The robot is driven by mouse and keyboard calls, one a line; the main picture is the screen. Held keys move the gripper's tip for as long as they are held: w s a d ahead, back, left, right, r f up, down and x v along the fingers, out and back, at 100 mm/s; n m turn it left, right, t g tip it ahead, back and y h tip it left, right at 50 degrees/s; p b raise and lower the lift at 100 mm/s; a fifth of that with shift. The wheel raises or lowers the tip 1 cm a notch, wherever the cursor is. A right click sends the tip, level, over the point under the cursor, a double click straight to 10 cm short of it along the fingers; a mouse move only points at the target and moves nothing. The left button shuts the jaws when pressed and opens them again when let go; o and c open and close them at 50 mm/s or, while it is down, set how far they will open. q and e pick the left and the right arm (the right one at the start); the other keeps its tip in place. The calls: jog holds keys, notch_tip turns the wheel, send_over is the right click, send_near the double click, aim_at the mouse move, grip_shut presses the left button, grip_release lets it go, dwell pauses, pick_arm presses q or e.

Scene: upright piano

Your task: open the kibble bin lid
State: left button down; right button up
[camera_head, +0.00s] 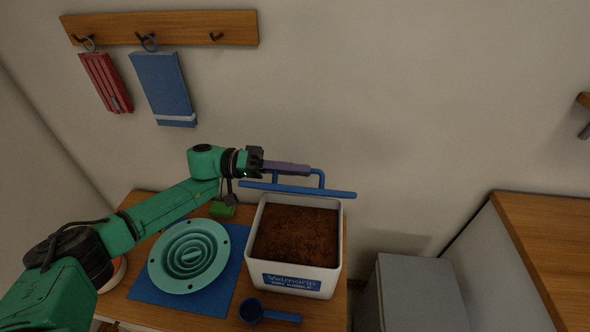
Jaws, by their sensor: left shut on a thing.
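The white kibble bin (339,236) stands on the wooden top, with a blue label on its front. It is open at the top and brown kibble (296,234) shows inside. The blue lid (305,190) is seen nearly edge-on at the bin's back rim, raised off the opening. A blue bar handle (321,178) stands out from the lid. My left gripper (300,169) is shut on this handle, above and behind the bin; its fingers partly hide the handle. My right gripper is out of view.
A teal ridged bowl (190,255) sits on a blue mat (228,288) left of the bin. A blue scoop (270,314) lies in front, and a green block (222,210) lies behind. A grey box (415,290) stands to the right. A red item (104,82) and a blue item (160,84) hang from the wall rack (180,27).

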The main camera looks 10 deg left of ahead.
pick_arm(q)
jog(key=w+r+n+b, duration=0.1)
jog(key=w+r+b, duration=0.1)
jog(key=w+b, duration=0.5)
jog(key=shift+w+b, duration=0.35)
jog(key=shift+w, duration=0.85)
